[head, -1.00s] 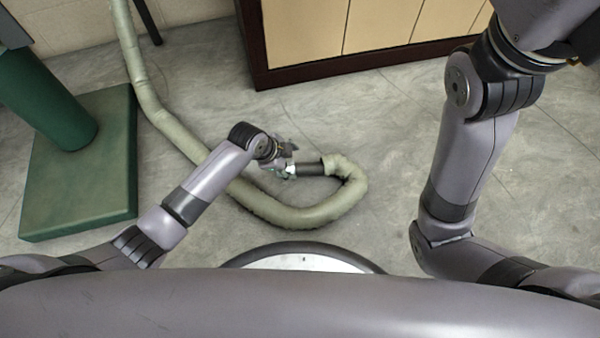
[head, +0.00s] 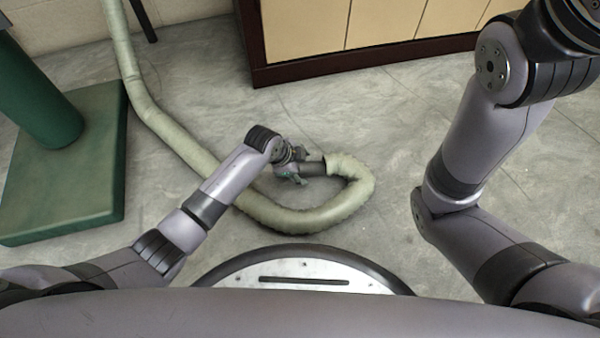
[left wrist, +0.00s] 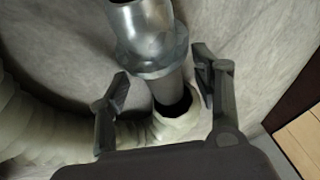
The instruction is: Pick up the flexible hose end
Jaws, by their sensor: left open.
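A pale green-grey flexible hose (head: 187,143) runs down from the upper left and curls back on the floor. Its end, a dark cuff (head: 313,168) with a metal nozzle, points left towards my left gripper (head: 297,167). In the left wrist view the shiny nozzle (left wrist: 148,35) and grey pipe (left wrist: 174,88) run between the two fingers of my left gripper (left wrist: 163,73). The fingers are open, with a visible gap on both sides of the pipe. In the head view the gripper hides part of the nozzle. My right gripper is out of view; only its arm shows.
A green pedestal base (head: 75,190) stands on the floor at left. A dark-framed cabinet (head: 350,63) stands at the back. My round base lies at the bottom centre. The grey tiled floor (head: 400,130) right of the hose is clear.

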